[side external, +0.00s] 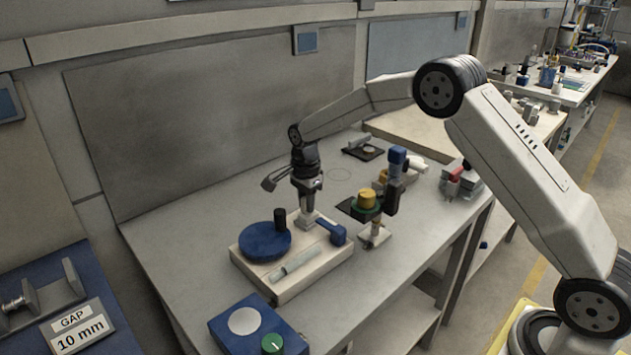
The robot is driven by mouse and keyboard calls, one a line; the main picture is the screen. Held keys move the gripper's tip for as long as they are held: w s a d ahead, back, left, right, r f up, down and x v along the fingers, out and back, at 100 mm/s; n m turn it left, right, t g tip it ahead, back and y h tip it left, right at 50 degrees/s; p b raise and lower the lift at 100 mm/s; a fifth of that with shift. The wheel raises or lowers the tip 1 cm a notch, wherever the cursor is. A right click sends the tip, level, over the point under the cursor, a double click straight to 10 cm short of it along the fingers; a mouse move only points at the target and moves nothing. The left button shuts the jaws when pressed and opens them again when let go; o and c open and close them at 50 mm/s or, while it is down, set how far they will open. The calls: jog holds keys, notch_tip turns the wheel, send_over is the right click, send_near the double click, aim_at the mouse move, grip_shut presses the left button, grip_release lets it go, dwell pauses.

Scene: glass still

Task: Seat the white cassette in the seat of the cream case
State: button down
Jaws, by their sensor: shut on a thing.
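The cream case (288,294) is a low block on the near part of the grey table. A round blue disc with a dark upright knob (265,241), a pale tube (293,264) and a blue part (331,232) are on its top. My gripper (308,208) points down over the case's back edge, between the disc and the blue part. It is shut on a small white piece, the white cassette (307,220). The cassette's lower end is at or just above the case; I cannot tell if they touch. The seat cannot be made out.
A blue box with a green knob (272,343) stands in front of the case. To the right are a small stand (374,236), a green and yellow stack (367,201) and a dark blue-topped post (396,175). The table's left side is clear.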

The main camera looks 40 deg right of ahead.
jog(key=shift+f, duration=0.35)
dwell(0.6)
jog(key=shift+c, duration=2.2)
grip_release()
jog(key=shift+r, duration=0.15)
jog(key=shift+r, duration=3.75)
jog(key=shift+r, duration=0.1)
jog(key=shift+r, duration=2.15)
